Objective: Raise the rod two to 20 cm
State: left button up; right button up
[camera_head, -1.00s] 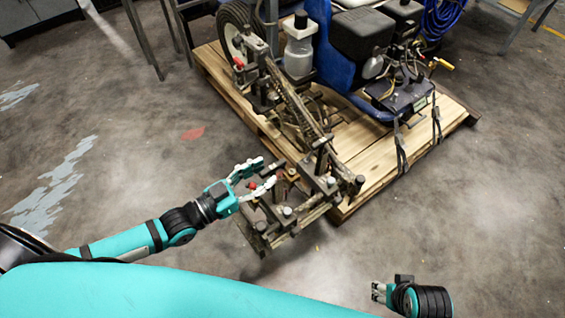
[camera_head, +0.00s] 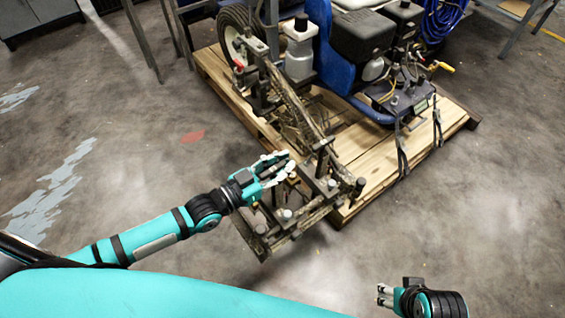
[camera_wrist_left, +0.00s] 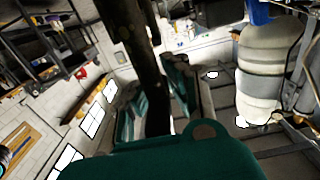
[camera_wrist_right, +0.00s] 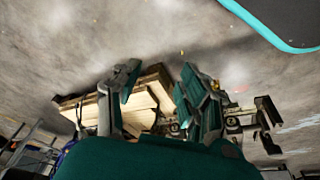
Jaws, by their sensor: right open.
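The line striper's rusty front frame (camera_head: 290,115) carries several upright rods and clamps. I cannot tell which of its rods is rod two. My left gripper (camera_head: 273,169) is at the left side of the frame's near end. In the left wrist view, a dark rod (camera_wrist_left: 145,60) passes between the fingers of the left gripper (camera_wrist_left: 158,105). Whether the fingers press on it cannot be seen. The rod's lower part is hidden by the gripper. My right gripper (camera_head: 383,296) is open and empty, low at the right. It also shows in the right wrist view (camera_wrist_right: 160,100).
The frame stands partly on a wooden pallet (camera_head: 350,205) with the striper's black engine (camera_head: 362,33), a pale bottle (camera_head: 299,50) and a wheel (camera_head: 236,32). Straps (camera_head: 402,155) hang over the pallet's near edge.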

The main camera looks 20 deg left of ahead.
pick_arm(q)
grip_shut()
jog(key=shift+r, duration=0.2)
jog(key=r+p, duration=0.2)
jog(key=shift+w+r+p, duration=0.2)
jog(key=shift+r+p, duration=0.1)
notch_tip(320, 180, up, 2)
jog(key=shift+p, duration=0.9)
jog(key=shift+r, duration=0.1)
pick_arm(e)
notch_tip(320, 180, down, 15)
jog(key=s+g, duration=0.1)
jog(key=s, duration=0.1)
jog(key=shift+s, duration=0.15)
pick_arm(q)
jog(key=o, duration=0.6)
grip_release()
jog(key=shift+s, duration=0.15)
jog(key=shift+o, duration=0.6)
jog(key=shift+f, duration=0.3)
